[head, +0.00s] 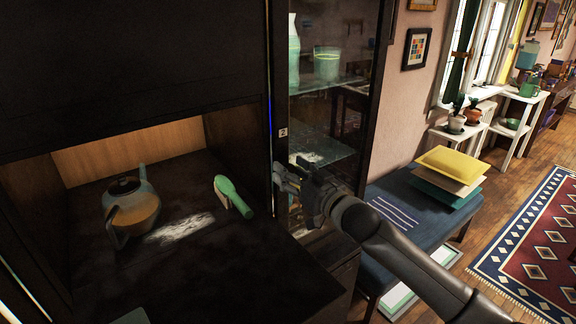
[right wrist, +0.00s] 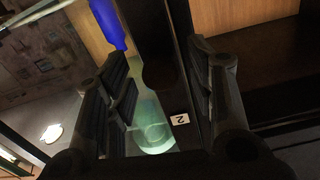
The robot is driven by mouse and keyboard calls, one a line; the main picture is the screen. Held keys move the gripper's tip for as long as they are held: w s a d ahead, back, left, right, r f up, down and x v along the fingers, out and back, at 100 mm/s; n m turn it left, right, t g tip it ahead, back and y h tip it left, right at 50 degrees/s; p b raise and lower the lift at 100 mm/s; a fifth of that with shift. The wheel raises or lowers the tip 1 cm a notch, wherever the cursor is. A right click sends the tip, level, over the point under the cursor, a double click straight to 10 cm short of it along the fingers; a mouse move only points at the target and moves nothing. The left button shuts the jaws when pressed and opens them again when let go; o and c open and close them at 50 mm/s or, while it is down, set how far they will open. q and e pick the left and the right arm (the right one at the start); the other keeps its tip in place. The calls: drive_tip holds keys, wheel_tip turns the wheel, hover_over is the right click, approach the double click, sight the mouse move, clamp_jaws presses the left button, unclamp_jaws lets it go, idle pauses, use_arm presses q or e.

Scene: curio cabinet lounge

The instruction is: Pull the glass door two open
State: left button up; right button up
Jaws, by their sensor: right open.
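Glass door two (head: 325,105) is the tall dark-framed glass door at the cabinet's right side. Shelves, a pale bottle and a green cup show through its glass. A small white label sits on its frame and reads 2 in the right wrist view (right wrist: 180,120). My right gripper (head: 289,186) is open at the lower part of the door's left frame. In the right wrist view its fingers (right wrist: 163,92) stand either side of a dark upright bar (right wrist: 158,50); I cannot tell whether they touch it. The door looks closed. My left gripper is not in view.
Left of the door, an open dark compartment holds a teapot (head: 133,208) and a green-handled brush (head: 232,195). A blue bench (head: 400,212) with stacked cushions (head: 449,172) stands close on the right. Wooden floor and a patterned rug (head: 530,240) lie beyond.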

drive_tip(key=shift+x, duration=0.8)
clamp_jaws()
